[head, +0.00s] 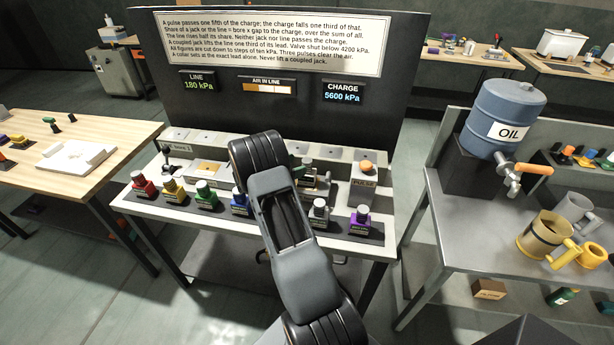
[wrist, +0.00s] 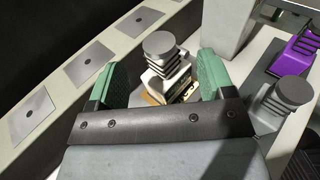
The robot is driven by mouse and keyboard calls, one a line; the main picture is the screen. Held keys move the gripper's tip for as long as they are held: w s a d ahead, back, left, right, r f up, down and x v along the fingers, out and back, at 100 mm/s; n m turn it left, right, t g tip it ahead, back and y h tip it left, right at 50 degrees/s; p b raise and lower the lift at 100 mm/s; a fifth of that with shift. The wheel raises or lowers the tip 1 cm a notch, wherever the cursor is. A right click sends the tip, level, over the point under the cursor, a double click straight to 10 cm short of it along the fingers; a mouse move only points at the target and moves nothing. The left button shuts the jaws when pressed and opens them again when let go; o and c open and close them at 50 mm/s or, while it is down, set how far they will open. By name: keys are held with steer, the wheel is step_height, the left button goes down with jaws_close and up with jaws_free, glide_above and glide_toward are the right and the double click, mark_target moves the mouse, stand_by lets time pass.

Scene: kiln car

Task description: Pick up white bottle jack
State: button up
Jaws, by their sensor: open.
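The white bottle jack (wrist: 166,84) stands upright in the wrist view, with a round grey cap, a dark ribbed neck and a cream-white body. My gripper (wrist: 168,73) is open, with one green finger on each side of the jack. In the head view my arm reaches over the bench and covers most of this spot.
A grey jack (wrist: 284,98) and a purple jack (wrist: 300,50) stand close on the right. The grey PULSE post (head: 364,190) rises nearby. Red (head: 143,185), yellow (head: 173,190), green (head: 206,195) and blue (head: 240,203) jacks line the bench front. A ledge with metal plates (wrist: 90,67) runs behind.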

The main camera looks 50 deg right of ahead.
mark_target(303, 162)
steer(key=shift+s+d+p, duration=0.15)
steer(key=shift+d+p, duration=0.2)
steer(key=shift+d, duration=0.2)
steer(key=shift+p+x, duration=0.75)
steer(key=shift+x, duration=1.4)
steer(key=shift+c, duration=0.2)
jaws_close()
